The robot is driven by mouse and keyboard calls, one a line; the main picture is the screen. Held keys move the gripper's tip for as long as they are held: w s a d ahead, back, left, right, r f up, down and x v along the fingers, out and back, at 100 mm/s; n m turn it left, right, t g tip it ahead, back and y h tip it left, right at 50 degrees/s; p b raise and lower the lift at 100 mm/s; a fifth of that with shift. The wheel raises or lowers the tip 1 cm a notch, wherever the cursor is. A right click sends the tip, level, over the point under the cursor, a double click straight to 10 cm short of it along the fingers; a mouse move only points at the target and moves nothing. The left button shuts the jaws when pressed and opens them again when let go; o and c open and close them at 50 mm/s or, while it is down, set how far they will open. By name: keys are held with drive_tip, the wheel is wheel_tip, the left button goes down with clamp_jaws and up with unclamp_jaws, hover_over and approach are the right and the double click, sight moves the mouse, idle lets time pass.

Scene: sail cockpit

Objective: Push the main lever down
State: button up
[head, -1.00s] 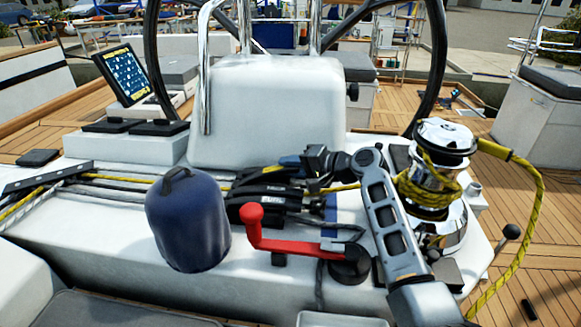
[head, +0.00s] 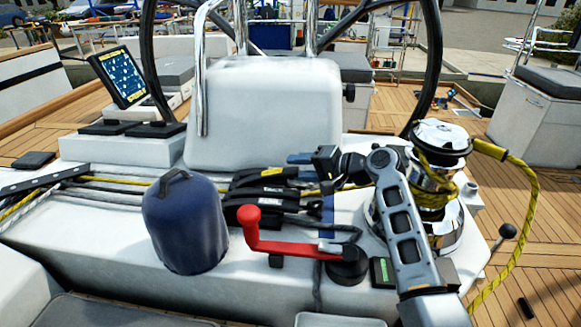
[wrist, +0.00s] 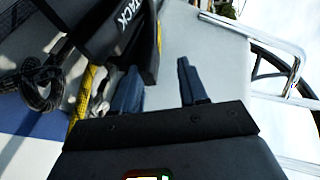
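Several black rope-clutch levers sit side by side on the white deck in front of the pedestal: a far one (head: 265,174) and a nearer one (head: 258,195). Their labels are too small to read in the head view, so I cannot tell which is the main lever. My gripper (head: 299,158) is just right of and behind the far lever, with blue fingers pointing left. A black lever with white letters ending "ACK" (wrist: 135,35) lies beside the left finger; contact is unclear.
A chrome winch (head: 440,165) with yellow rope is at right. The white pedestal (head: 270,110) rises behind. A yellow line passes through the clutches.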

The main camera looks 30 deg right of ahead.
drive_tip(key=v, duration=0.3)
drive_tip(key=shift+s+d+r, duration=0.15)
drive_tip(key=shift+s+d, duration=0.05)
drive_tip(key=shift+s, duration=0.1)
idle(0.3)
